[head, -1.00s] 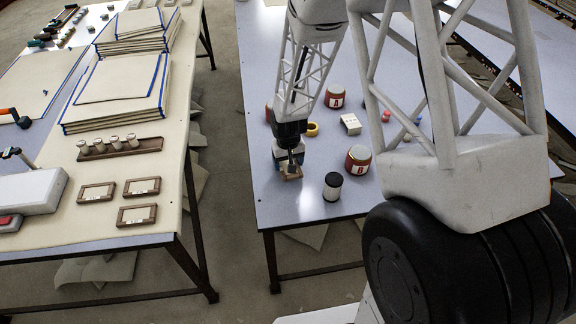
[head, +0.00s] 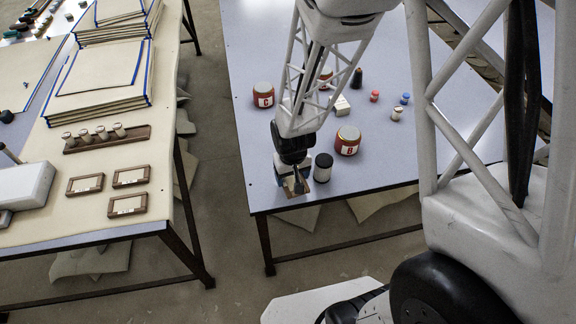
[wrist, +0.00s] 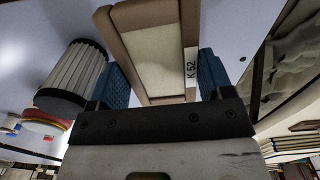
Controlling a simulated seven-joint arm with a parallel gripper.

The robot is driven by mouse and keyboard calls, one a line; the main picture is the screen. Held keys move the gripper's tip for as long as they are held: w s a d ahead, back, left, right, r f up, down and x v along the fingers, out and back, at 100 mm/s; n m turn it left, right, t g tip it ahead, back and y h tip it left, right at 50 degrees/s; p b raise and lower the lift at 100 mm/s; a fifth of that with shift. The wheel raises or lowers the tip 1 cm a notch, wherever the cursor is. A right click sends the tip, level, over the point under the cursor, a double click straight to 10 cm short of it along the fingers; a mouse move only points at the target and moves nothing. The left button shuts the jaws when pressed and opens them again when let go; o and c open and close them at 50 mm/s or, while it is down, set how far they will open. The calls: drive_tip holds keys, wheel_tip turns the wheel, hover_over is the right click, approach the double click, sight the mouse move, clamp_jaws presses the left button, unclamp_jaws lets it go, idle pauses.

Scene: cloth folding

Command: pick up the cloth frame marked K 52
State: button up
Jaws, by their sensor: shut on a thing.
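The cloth frame marked K 52 (wrist: 160,60) has a brown wooden border, a pale cloth panel and a white label reading K 52 in the wrist view. It sits between the two blue fingers of my gripper (wrist: 163,80), which is shut on it. In the head view my gripper (head: 293,183) is low at the near left part of the grey-blue table (head: 390,165). A small part of the frame (head: 297,189) shows below the fingers there; the arm hides the rest. I cannot tell whether the frame touches the table.
A dark-topped spool (head: 323,168) stands close to the right of my gripper. A red jar (head: 347,141) and another red jar (head: 263,95) stand farther back. Three similar frames (head: 127,205) lie on the left table, across a floor gap. The table's near edge is close.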

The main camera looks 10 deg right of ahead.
drive_tip(key=shift+s+d+r, duration=0.1)
drive_tip(key=shift+s, duration=0.65)
